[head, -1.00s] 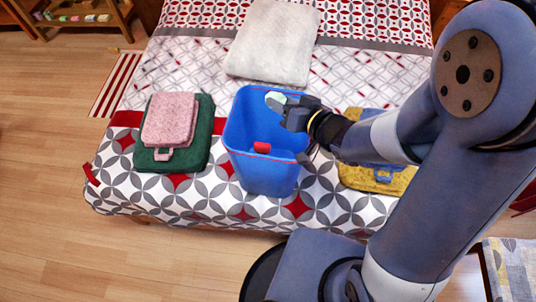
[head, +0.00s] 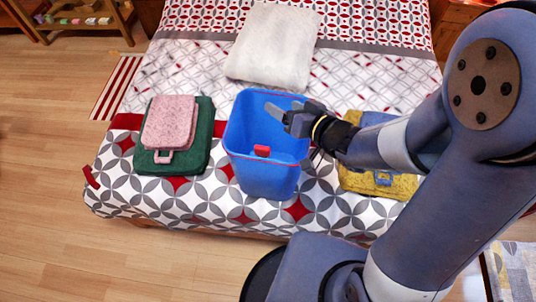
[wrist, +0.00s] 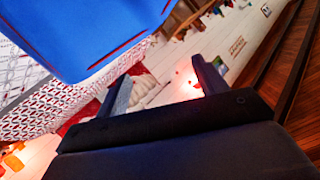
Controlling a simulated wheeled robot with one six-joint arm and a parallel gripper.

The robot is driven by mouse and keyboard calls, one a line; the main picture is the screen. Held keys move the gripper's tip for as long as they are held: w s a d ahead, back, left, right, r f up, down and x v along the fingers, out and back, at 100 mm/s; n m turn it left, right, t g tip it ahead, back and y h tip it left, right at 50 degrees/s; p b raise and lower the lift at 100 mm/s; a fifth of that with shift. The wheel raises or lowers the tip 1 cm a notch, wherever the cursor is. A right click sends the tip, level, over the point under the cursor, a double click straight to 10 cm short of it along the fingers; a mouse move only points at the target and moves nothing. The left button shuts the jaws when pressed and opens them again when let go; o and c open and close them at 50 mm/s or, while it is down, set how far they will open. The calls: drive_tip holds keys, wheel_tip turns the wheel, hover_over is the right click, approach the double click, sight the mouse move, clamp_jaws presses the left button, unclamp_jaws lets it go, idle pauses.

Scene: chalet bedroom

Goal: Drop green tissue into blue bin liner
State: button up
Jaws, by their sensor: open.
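The blue bin liner (head: 265,178) stands upright on the bed, with its opening facing up. My gripper (head: 281,111) reaches in from the right over the back right part of the opening, with its fingers apart and nothing between them. The wrist view shows the two spread fingers (wrist: 160,85) empty, with part of the blue bin liner (wrist: 85,30) at the upper left. The green tissue is not visible in either current view. The lower inside of the liner is hidden from the head camera by its front wall.
A small red patch (head: 262,151) shows at the liner's front rim. A pink bag (head: 169,122) lies on a green bag (head: 200,145) to the left. A yellow and blue bag (head: 400,186) lies right, partly behind my arm. A white cushion (head: 273,45) lies behind the liner.

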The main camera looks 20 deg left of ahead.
drive_tip(key=v, duration=0.9)
drive_tip(key=shift+s+d+p, duration=0.15)
drive_tip(key=shift+d+p, duration=0.1)
drive_tip(key=shift+p, duration=0.2)
drive_tip(key=shift+a, duration=0.1)
drive_tip(key=x, duration=1.1)
drive_tip(key=shift+r+p, duration=1.3)
drive_tip(key=shift+r, duration=0.8)
